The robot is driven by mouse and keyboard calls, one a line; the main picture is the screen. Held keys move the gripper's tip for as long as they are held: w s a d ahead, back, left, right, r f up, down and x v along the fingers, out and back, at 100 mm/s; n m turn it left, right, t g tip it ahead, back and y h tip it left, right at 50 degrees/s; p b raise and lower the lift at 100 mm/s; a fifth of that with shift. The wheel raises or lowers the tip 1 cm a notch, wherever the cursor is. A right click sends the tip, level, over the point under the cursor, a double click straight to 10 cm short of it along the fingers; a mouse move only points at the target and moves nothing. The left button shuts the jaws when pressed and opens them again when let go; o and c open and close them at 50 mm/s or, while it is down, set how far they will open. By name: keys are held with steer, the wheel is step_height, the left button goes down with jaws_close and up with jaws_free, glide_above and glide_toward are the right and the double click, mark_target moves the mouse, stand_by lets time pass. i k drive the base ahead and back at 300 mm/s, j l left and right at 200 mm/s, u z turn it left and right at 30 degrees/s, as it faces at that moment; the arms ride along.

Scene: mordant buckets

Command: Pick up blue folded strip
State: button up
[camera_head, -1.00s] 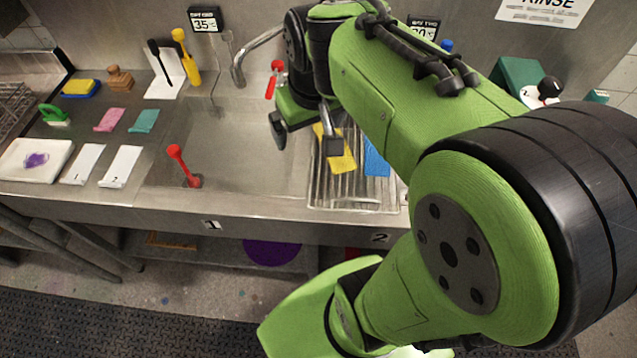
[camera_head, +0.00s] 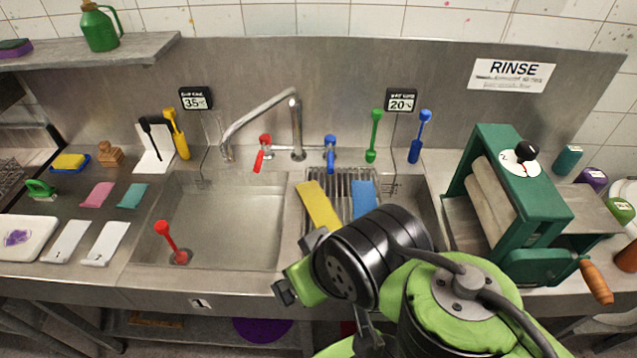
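The blue folded strip (camera_head: 364,197) lies on the ribbed metal drainer (camera_head: 343,178), to the right of a yellow strip (camera_head: 318,206). Its lower end is close to or behind my black wrist joint in this view. My gripper (camera_head: 283,291) is at the front of the sink counter, below and left of both strips. Its dark fingers point left and down, apart from the blue strip. I cannot tell whether the fingers are open or shut, and I see nothing held in them.
The tap (camera_head: 296,128) with red and blue levers stands behind the drainer. A sink basin (camera_head: 235,215) with a red plunger-like tool (camera_head: 172,243) is at left. A green wringer (camera_head: 520,190) with a wooden crank stands at right. My arm covers the front right.

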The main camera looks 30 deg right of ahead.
mark_target(364, 192)
steer(key=l+z, duration=0.15)
steer(key=z, duration=1)
steer(key=u, duration=1.45)
steer(key=z, duration=1.45)
steer(key=l+u, duration=0.1)
steer(key=u, duration=0.2)
